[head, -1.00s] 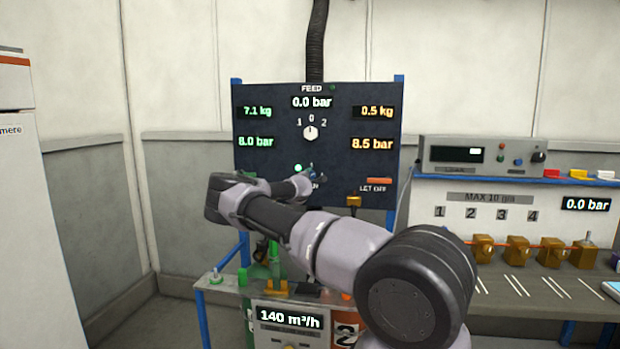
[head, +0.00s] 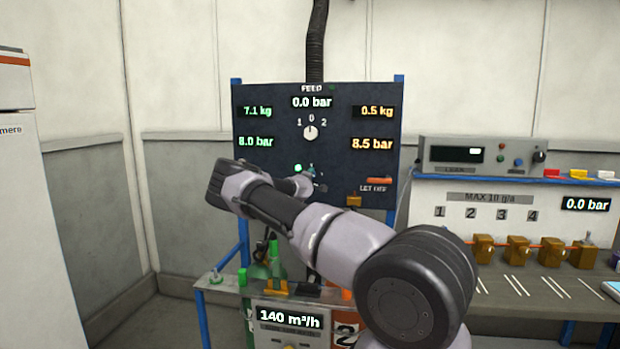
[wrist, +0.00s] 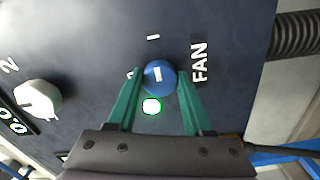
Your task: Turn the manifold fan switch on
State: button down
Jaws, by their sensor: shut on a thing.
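The fan switch is a round blue knob (wrist: 159,75) with a white mark, beside the label FAN in the wrist view. My gripper (wrist: 158,86) has its two green fingers on either side of the knob and is shut on it. The white mark lines up roughly with the bar mark on the panel; another mark by the left fingertip is partly hidden. A lit lamp (wrist: 151,106) with a green rim sits next to the knob, and it glows green in the head view (head: 298,168). There, my wrist covers part of the switch area.
The dark feed panel (head: 270,125) carries a white selector (head: 310,133) and several readouts. An orange LET OFF piece (head: 379,181) is right of my gripper. Below stands a bench with a 140 m³/h display (head: 290,318). A bench with brass valves (head: 517,250) is at right.

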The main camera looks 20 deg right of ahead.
jog(key=shift+f, duration=0.15)
jog(key=shift+c, duration=1.5)
grip_release()
jog(key=v, duration=1.1)
jog(key=shift+w, duration=0.1)
